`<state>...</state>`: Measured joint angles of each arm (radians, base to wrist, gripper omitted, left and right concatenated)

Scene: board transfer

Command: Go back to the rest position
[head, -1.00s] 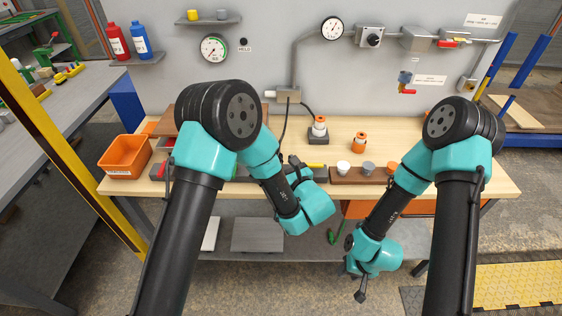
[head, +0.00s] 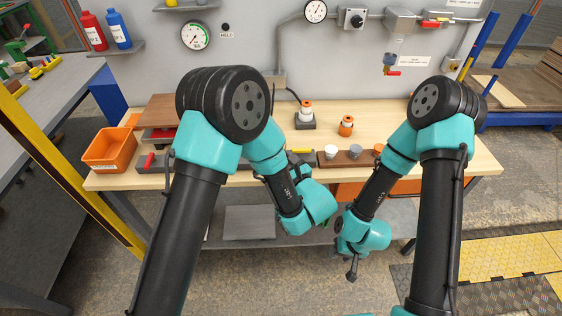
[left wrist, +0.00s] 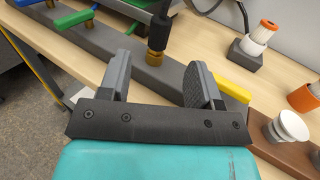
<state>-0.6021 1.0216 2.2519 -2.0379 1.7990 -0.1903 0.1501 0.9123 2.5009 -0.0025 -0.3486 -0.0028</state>
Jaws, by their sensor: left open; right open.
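My right gripper (head: 352,270) hangs in front of the bench's front edge, clear of the objects, with its jaws small and dark in the head view. My left gripper (head: 300,170) is partly hidden behind its own wrist near the front of the bench. In the left wrist view the left gripper (left wrist: 160,78) is open, its two dark fingers apart with nothing between them. Beyond the fingers lies a dark grey rail (left wrist: 95,55) with green, blue and yellow handles and a brass-coloured fitting (left wrist: 157,40).
Gauges and valves line the wall behind.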

